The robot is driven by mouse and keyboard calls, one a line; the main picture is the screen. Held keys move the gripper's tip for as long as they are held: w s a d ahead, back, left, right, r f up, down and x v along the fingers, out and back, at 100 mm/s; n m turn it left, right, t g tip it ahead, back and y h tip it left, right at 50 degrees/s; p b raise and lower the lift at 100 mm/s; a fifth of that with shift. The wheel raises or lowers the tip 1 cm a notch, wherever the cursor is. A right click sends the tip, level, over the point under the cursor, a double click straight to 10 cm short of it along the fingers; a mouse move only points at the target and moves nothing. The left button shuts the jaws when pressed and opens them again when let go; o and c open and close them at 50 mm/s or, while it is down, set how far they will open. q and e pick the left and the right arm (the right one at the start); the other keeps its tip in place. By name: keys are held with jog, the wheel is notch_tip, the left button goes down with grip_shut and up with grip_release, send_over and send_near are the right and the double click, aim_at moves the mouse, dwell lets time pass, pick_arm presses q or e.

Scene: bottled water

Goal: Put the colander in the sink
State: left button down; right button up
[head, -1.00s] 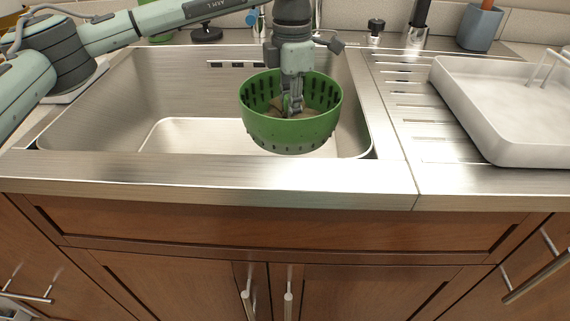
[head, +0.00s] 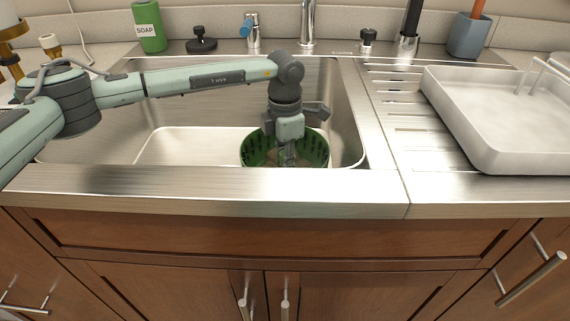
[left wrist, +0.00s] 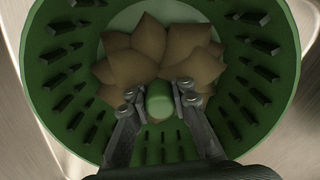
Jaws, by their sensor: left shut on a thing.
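The green slotted colander (head: 317,147) is down inside the steel sink (head: 185,142), toward its right side. Its lower part is hidden behind the sink's front rim, so I cannot tell whether it touches the bottom. My left gripper (head: 287,160) points straight down into the colander. In the left wrist view, the colander (left wrist: 62,85) fills the picture, and my left gripper (left wrist: 160,100) is shut on a green post at its middle. Several brown, pointed pieces (left wrist: 150,55) lie in the colander beyond the fingers. My right gripper is not in view.
A faucet (head: 307,22) and a green soap bottle (head: 149,27) stand behind the sink. A white tray (head: 480,135) sits on the ribbed drainboard at the right. The left part of the sink is empty.

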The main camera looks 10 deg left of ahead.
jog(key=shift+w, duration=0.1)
pick_arm(q)
jog(key=shift+f, duration=0.1)
jog(key=c, duration=1.4)
grip_release()
notch_tip(320, 180, up, 12)
jog(key=shift+r+b, duration=0.15)
jog(key=shift+b, duration=0.6)
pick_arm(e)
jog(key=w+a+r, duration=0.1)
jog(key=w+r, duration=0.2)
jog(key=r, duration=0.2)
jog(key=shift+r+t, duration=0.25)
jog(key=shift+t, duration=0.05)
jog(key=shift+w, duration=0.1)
